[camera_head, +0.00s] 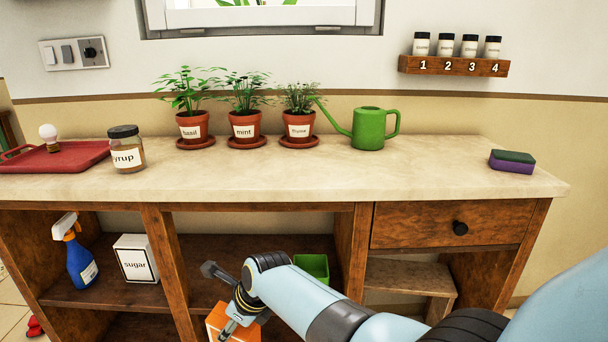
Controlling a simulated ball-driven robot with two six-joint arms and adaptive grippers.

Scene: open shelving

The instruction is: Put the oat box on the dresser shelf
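An orange box (252,332) with a pale front shows at the bottom edge, in the lower middle of the dresser (299,206). It may be the oat box, but no name on it is readable. My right gripper (228,329) overlaps the box in the camera_head view, its fingers pointing down over it. I cannot tell whether it grips the box or is only in front of it. The dresser's upper shelf (205,287) lies behind my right arm. My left gripper is out of view.
A sugar box (136,259) and spray bottle (79,258) stand in the left bay; a green container (312,266) is in the middle bay. A syrup jar (126,150), several potted herbs, a watering can (369,128) and a sponge (512,162) stand on top. The shelf's middle looks clear.

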